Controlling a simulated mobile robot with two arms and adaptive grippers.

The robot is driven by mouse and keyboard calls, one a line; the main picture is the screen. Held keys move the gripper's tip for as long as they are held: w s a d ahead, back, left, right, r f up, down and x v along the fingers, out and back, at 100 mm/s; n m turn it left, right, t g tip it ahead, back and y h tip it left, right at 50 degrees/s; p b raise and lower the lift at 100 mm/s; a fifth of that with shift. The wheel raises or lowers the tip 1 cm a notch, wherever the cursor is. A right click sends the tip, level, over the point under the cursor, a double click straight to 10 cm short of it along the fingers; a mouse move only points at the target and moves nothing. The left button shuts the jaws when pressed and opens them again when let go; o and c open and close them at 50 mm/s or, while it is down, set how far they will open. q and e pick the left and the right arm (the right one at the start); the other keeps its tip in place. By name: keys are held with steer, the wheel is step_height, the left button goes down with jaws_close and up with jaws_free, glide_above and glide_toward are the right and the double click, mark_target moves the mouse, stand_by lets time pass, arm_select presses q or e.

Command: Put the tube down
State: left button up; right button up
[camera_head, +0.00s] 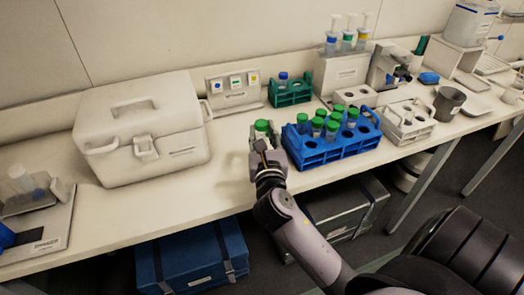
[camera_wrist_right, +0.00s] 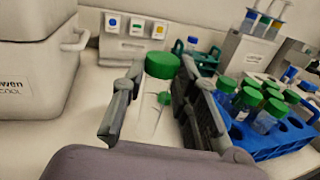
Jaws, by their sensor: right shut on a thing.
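My right gripper (camera_head: 263,143) is shut on a green-capped tube (camera_head: 262,126), just left of the blue rack (camera_head: 312,157). In the right wrist view the tube's green cap (camera_wrist_right: 162,65) stands above the fingers, and its clear body shows between them. The tube looks roughly upright. I cannot tell whether its bottom touches the bench. The blue rack (camera_wrist_right: 265,149) holds several green-capped tubes (camera_wrist_right: 240,104), with some holes empty. My left gripper is not in view.
A white cool box (camera_head: 145,135) stands on the bench to the left. A green rack (camera_head: 290,94) with a blue-capped bottle and a panel of colored labels (camera_head: 233,91) stand behind. A white rack (camera_head: 407,122) is to the right. Bare bench (camera_head: 225,180) lies between cool box and gripper.

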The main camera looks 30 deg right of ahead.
steer(key=shift+f, duration=0.4)
step_height(320, 180, down, 4)
steer(key=shift+f+b, duration=0.1)
steer(key=shift+b, duration=0.5)
steer(key=o, duration=0.9)
steer(key=shift+f, duration=0.1)
steer(key=shift+c, duration=0.2)
